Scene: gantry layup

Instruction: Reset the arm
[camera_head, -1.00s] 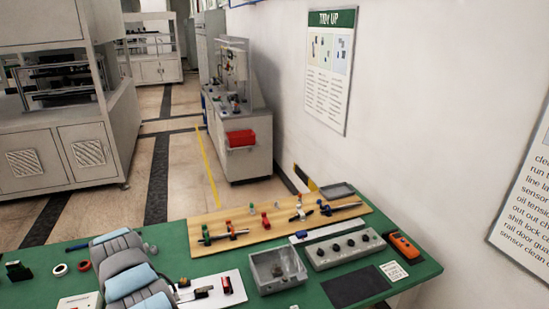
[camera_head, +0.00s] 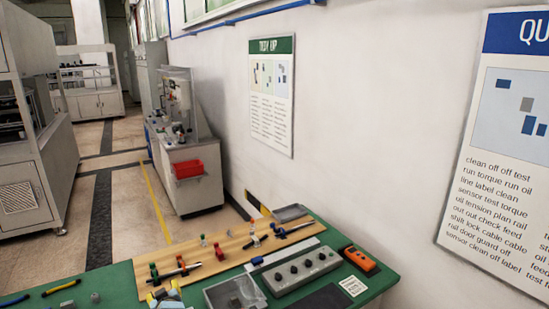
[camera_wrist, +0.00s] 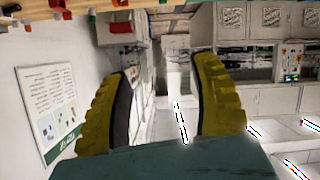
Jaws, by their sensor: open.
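My gripper (camera_wrist: 166,68) shows in the wrist view with two ridged yellow fingers spread wide apart. Nothing is between them but the distant room, which appears upside down. The rest of my arm is cut off below the picture.
A green workbench (camera_head: 125,280) carries the board with clamps, a grey control box (camera_head: 300,268), a clear-topped grey box (camera_head: 234,293) and an orange device (camera_head: 359,259). A white wall (camera_head: 370,130) stands at right. Floor (camera_head: 125,205) beyond the bench is clear.

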